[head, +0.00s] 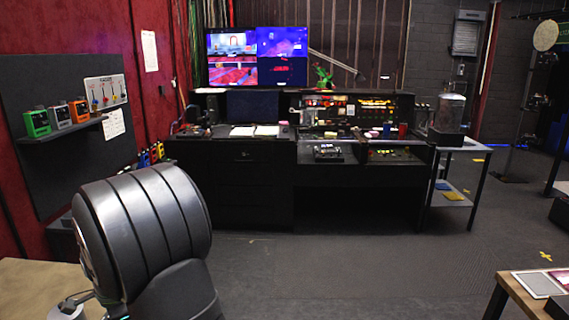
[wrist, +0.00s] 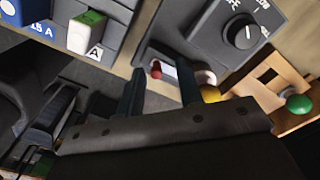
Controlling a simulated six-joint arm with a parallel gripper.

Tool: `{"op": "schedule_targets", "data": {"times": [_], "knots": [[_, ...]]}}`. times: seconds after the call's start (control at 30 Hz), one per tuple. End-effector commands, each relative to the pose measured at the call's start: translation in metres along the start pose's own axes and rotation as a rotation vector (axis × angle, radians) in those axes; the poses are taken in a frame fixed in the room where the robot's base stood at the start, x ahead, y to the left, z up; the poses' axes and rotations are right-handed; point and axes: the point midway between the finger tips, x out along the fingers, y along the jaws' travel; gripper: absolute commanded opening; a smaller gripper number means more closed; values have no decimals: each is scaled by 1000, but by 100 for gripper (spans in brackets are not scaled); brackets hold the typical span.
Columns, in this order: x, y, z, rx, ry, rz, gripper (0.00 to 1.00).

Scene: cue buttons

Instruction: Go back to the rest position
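My gripper (wrist: 160,69) shows in the wrist view with its two dark fingers spread apart and nothing held between them. A small red button (wrist: 156,69) shows in the gap between the fingertips, on or beside a grey box with a black dial (wrist: 241,31). A yellow knob (wrist: 210,94) is just right of the right finger, with a pale round knob behind it. Whether the fingers touch any of these I cannot tell. In the head view the gripper is not visible; only my dark, rounded arm link fills the lower left.
In the wrist view, a green ball (wrist: 299,104) sits on a wooden box at right, and a green-and-white switch (wrist: 87,32) is at upper left. In the head view, a black console desk (head: 235,180) stands at the back. The grey floor (head: 330,262) before it is clear.

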Motion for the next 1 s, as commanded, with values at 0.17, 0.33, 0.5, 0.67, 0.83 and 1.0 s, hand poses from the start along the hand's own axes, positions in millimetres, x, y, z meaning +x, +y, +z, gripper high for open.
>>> {"op": "schedule_targets", "data": {"times": [0.17, 0.33, 0.5, 0.67, 0.83, 1.0], "knots": [[-34, -9, -8, 1, -1, -10, 33], [-68, -9, -8, 1, 0, -9, 33], [-102, -8, -8, 1, 0, -8, 33], [-135, -8, -8, 1, 0, -9, 33], [-168, -8, -8, 1, 0, -8, 33], [-163, -16, -6, -90, 0, 0, 33]]}}
